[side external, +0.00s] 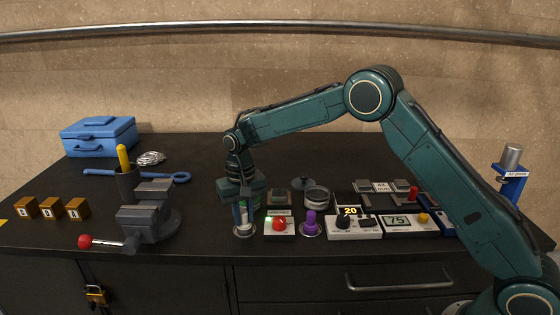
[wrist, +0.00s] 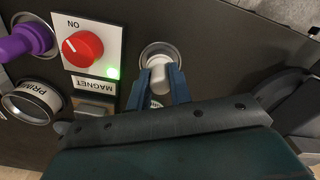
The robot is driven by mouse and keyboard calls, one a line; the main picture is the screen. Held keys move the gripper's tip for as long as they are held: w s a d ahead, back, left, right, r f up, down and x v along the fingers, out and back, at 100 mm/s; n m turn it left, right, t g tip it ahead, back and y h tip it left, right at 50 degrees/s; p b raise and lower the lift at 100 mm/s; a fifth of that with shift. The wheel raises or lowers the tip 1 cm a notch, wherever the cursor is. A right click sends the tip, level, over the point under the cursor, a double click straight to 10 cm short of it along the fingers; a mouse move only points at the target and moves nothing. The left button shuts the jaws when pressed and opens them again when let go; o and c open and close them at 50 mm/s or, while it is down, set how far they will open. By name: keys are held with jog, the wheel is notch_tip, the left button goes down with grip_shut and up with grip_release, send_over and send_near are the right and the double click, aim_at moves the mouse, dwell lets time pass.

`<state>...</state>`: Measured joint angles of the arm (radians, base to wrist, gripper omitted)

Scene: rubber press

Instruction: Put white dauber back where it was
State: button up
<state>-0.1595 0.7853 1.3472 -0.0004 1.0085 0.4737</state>
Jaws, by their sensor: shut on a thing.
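The white dauber (wrist: 158,70) is held upright between the two blue fingers of my gripper (wrist: 158,88). In the side view my gripper (side external: 243,214) points straight down at the table's front part, left of the magnet panel. The dauber (side external: 243,217) shows there as a pale strip between the fingers. A round metal-rimmed holder (wrist: 148,50) lies around the dauber's lower end in the wrist view; its rim also shows below the fingers in the side view (side external: 243,234). I cannot tell whether the dauber rests on the holder's bottom.
The magnet panel (side external: 279,227), with red knob and lit green light, is close right of my gripper. A purple dauber (side external: 310,224) stands in its holder beyond it, with the primer tin (side external: 317,198) behind. A grey vise (side external: 152,212) stands to the left.

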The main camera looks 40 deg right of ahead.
aim_at(244, 212)
jog(key=shift+f, duration=0.15)
jog(key=o, duration=0.9)
notch_tip(244, 212, up, 12)
jog(key=shift+r, duration=0.2)
jog(key=shift+r, duration=0.1)
dwell(0.5)
